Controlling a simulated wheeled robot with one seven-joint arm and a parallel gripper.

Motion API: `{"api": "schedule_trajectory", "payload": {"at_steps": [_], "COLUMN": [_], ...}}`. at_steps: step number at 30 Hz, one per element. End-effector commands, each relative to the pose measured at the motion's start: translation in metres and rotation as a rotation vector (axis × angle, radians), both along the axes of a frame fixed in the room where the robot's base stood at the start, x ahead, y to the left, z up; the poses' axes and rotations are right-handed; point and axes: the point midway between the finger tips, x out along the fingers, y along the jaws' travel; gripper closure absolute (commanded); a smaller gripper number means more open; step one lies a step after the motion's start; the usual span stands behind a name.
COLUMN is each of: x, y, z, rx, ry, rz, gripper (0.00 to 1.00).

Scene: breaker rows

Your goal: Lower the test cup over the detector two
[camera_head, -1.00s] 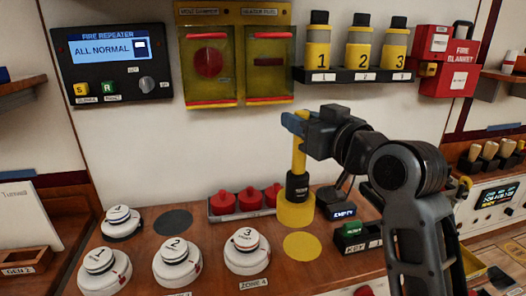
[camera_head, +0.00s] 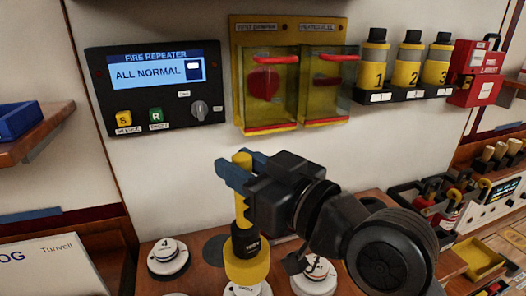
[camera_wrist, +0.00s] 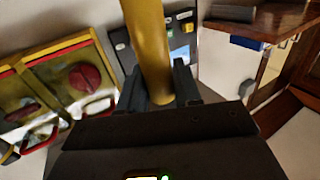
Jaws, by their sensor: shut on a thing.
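The test cup (camera_head: 246,266) is a yellow cup under a black collar on a yellow pole. My gripper (camera_head: 240,174) is shut on the upper part of the pole, which hangs about upright with the cup at the bottom. In the wrist view the yellow pole (camera_wrist: 150,50) stands between the fingers. Detector two (camera_head: 262,290), a white disc detector, shows only as a sliver behind and below the cup at the bottom edge. Its number is hidden, and I cannot tell the gap between cup and detector.
Detector 4 (camera_head: 168,258) stands to the left of the cup, detector 3 (camera_head: 316,275) to the right, partly behind my arm. Above are the fire repeater panel (camera_head: 155,88) and two covered yellow boxes (camera_head: 290,80). A shelf with numbered canisters (camera_head: 410,70) is upper right.

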Motion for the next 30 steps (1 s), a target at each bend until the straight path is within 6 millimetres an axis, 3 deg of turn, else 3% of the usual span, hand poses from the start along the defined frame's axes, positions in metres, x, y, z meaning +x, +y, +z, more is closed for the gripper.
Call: {"api": "schedule_trajectory", "payload": {"at_steps": [17,30], "x": [-0.002,-0.002], "y": [0.002,0.002], "z": [-0.002,-0.035], "rx": [0.001,0.001], "ry": [-0.003,-0.002], "rz": [0.006,0.005], "gripper": [1.0,1.0]}}
